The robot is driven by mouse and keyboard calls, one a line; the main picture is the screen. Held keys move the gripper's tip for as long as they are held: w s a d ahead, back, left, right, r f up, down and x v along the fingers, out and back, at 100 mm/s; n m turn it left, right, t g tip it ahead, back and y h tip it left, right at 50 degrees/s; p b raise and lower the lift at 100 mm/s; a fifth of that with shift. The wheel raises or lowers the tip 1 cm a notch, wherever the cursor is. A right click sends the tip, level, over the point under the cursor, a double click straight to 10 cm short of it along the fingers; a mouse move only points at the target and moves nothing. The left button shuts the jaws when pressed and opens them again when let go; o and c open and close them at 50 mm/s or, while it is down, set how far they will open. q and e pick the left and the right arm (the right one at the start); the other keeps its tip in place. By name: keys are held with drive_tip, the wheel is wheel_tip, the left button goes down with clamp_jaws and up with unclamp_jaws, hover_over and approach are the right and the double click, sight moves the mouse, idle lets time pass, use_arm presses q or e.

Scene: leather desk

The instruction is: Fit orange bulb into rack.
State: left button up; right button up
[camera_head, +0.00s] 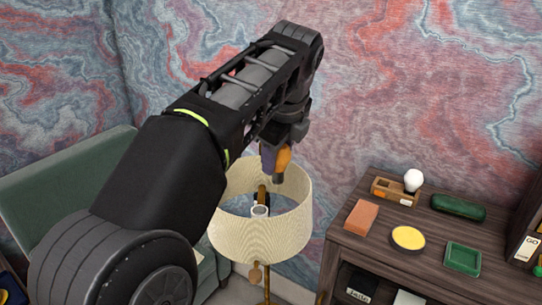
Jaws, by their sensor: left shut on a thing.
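My left gripper (268,157) is held above the lamp's open shade, pointing down, and is shut on the orange bulb (284,158). The bulb's rounded orange side shows beside the fingers, and the gripper partly hides it. The wooden rack (381,187) stands on the dark desk at the right, well apart from the gripper. A white bulb (413,179) stands upright at its right end, and an orange mark shows on its front. The inside of the rack is partly hidden. My right gripper is not in view.
A floor lamp with a cream shade (262,237) stands left of the desk, with a pale socket (260,211) inside. Around the rack lie a terracotta block (361,217), a yellow dish (408,238), a green tray (462,258) and a dark green case (457,208).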

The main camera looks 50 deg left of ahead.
use_arm(q)
drive_tip(key=w+d+f+m+t+h, duration=0.1)
drive_tip(key=w+d+f+m+h, duration=0.1)
drive_tip(key=w+d+m, duration=0.3)
drive_tip(key=d+m, duration=0.2)
drive_tip(key=shift+w+d+t, duration=0.4)
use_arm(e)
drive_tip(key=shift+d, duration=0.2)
